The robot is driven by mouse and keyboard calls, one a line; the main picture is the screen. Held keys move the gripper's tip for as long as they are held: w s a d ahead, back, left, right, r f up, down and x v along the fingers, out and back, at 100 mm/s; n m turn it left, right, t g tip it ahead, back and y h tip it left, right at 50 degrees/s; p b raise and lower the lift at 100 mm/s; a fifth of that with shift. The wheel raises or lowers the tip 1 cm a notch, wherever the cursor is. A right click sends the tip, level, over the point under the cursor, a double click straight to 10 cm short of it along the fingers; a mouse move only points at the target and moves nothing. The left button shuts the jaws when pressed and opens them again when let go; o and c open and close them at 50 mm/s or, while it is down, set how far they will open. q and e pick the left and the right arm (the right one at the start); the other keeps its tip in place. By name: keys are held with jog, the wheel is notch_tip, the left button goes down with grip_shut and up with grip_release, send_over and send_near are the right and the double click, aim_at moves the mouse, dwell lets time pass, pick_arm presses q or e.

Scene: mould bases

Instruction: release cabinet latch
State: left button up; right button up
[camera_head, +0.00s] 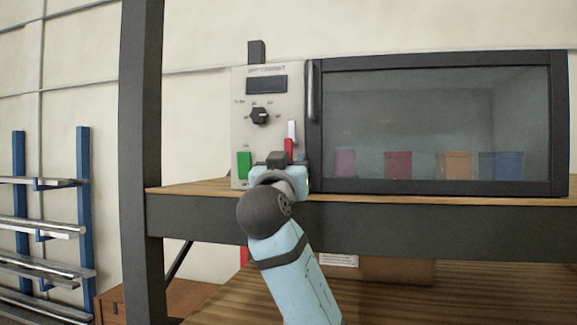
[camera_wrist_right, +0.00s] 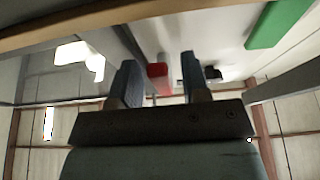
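The cabinet (camera_head: 437,60) has a dark-framed glass door with a dark vertical handle (camera_head: 313,92) at its left edge. Left of the door is a pale control panel (camera_head: 243,135). Low on the panel, near the door, are a small white piece (camera_head: 292,128) and a red piece (camera_head: 288,145); I cannot tell which is the latch. My right gripper (camera_head: 279,158) is at the panel's lower right, partly covering that area. In the right wrist view its two dark fingers (camera_wrist_right: 159,78) are apart, with a red piece (camera_wrist_right: 157,70) showing between them; contact is unclear. My left gripper is not in view.
The panel also has a black knob (camera_head: 260,116), a display (camera_head: 266,84) and a green block (camera_head: 244,164), left of my gripper. Colored containers (camera_head: 398,165) stand behind the glass. A dark post (camera_head: 142,120) rises at the left of the wooden shelf (camera_head: 190,187).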

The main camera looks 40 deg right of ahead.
jog(key=shift+f, duration=0.1)
jog(key=b+v, duration=0.5)
jog(key=v, duration=0.8)
jog(key=shift+s+a, duration=0.25)
jog(key=shift+a, duration=0.1)
jog(key=shift+f, duration=0.15)
